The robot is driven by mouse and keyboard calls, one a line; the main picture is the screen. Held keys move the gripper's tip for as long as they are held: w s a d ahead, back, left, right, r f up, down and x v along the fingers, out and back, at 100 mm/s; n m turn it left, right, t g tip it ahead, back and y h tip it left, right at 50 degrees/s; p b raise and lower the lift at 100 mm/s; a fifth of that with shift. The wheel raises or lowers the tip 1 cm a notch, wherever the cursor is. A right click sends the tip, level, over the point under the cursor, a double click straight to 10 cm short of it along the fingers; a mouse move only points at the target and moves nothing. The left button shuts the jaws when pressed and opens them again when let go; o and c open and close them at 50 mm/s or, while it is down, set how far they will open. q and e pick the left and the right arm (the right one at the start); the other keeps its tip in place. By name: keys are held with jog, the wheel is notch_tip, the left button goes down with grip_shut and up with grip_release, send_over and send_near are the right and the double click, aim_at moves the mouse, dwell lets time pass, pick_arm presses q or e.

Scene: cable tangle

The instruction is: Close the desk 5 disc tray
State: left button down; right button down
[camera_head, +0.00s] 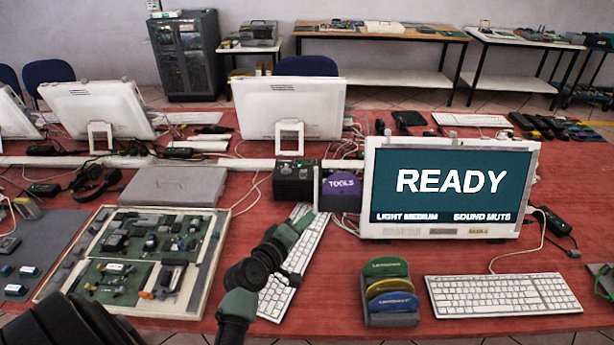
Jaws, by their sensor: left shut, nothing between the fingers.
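A white all-in-one computer (450,231) stands at the right of the red table. Its screen (452,180) reads READY, with LIGHT MEDIUM and SOUND MUTE below. I cannot make out a disc tray on it or read a desk number. My left gripper (315,196) is left of this computer, above the table. My right gripper is not in view.
A white keyboard (503,295) and a holder with colored cards (390,293) lie before the computer. Another keyboard (298,262) is partly behind my arm. A framed circuit board (214,262) lies left. Cables run across the table. Other computers (288,106) stand behind.

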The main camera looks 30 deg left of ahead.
pick_arm(q)
jog(key=w+a+r+n+t+y, duration=0.1)
jog(key=w+a+r+n+y, duration=0.15)
jog(key=a+n+y, duration=0.4)
jog(key=w+a+n+h+b, duration=0.1)
jog(key=w, duration=0.9)
jog(key=shift+w+a+b, duration=0.2)
jog(key=shift+a+b, duration=0.05)
jog(key=shift+b, duration=0.15)
jog(key=shift+h, duration=0.25)
